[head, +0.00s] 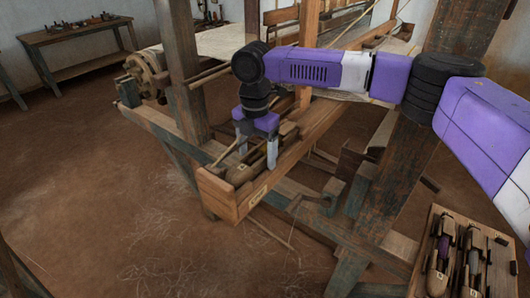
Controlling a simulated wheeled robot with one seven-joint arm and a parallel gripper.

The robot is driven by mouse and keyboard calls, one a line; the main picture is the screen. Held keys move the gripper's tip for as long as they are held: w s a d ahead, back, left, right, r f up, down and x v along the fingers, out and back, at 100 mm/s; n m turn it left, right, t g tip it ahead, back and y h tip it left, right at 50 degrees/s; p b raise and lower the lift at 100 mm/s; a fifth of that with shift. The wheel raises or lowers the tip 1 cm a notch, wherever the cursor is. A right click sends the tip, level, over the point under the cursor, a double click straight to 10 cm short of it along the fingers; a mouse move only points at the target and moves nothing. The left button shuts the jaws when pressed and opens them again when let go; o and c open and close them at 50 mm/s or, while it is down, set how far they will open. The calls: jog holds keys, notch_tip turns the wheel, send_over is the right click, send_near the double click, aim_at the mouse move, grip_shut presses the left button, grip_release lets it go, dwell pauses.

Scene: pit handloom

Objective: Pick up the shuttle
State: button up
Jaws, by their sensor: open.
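A light brown wooden shuttle (240,174) lies in the open wooden box at the near end of the loom's long beam (222,197). Its rounded near end shows; its far part is partly hidden by my gripper. My gripper (256,159) points down over the box, with its two pale fingers apart. One finger is to the left of the shuttle's line and the other to the right. I cannot tell whether the fingers touch the shuttle.
A wooden tray (409,290) at the lower right holds several shuttles. Upright loom posts (180,70) stand close behind and beside my arm. A side table (75,33) stands at the back left. The earthen floor at left is clear.

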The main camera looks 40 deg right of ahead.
grip_shut()
dwell(0.3)
jog(key=shift+r, duration=0.1)
notch_tip(320, 180, up, 20)
jog(key=b, duration=0.2)
dwell(0.3)
